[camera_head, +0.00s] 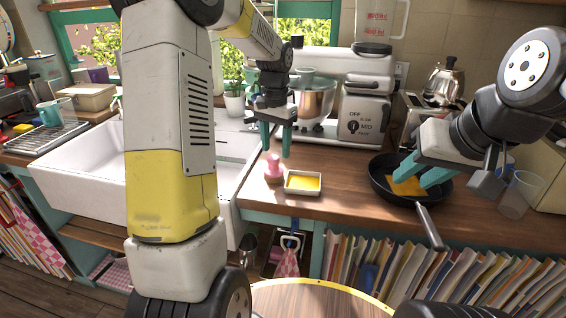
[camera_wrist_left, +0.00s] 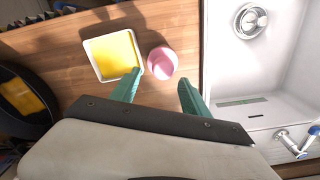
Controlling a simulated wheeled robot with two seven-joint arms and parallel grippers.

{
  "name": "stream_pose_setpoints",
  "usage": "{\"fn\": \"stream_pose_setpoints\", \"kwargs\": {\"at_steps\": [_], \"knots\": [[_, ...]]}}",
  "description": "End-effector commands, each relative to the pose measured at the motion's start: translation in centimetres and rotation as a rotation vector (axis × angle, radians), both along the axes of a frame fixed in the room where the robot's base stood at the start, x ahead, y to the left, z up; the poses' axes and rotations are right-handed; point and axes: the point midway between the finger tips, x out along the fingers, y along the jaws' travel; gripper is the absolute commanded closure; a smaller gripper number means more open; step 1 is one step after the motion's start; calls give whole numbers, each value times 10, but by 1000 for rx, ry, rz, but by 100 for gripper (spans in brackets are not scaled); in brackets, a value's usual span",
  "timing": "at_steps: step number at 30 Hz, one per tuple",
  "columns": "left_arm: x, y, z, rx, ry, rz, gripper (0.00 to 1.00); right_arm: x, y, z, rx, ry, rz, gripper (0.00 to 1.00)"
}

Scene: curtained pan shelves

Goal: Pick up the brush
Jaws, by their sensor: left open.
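A small pink object with a knobbed top, which looks like the brush (camera_head: 273,168), stands on the wooden counter just right of the sink. It shows as a pink round shape in the left wrist view (camera_wrist_left: 162,62). My left gripper (camera_head: 276,147) is open and empty, pointing down above the pink object. In the left wrist view its teal fingertips (camera_wrist_left: 160,80) are on either side of the pink object's line, apart from it. My right gripper (camera_head: 411,181) reaches into a black pan, its fingers spaced at a yellow-orange piece (camera_head: 405,186); whether it grips this is unclear.
A white dish (camera_head: 288,190) with yellow contents stands right beside the pink object. The black pan (camera_head: 377,182) is further right, its handle over the counter edge. The white sink (camera_head: 83,180) is left.

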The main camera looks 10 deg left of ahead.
Motion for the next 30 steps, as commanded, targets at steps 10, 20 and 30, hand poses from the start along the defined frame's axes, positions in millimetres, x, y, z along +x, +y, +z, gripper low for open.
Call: {"fn": "stream_pose_setpoints", "kwargs": {"at_steps": [10,20,30], "knots": [[-7,6,-45,0,1,0,46,0,0,0,0,0,0,64],[-6,6,-47,1,-1,1,60,0,0,0,0,0,0,64],[-6,6,-46,1,-1,1,100,0,0,0,0,0,0,64]]}}
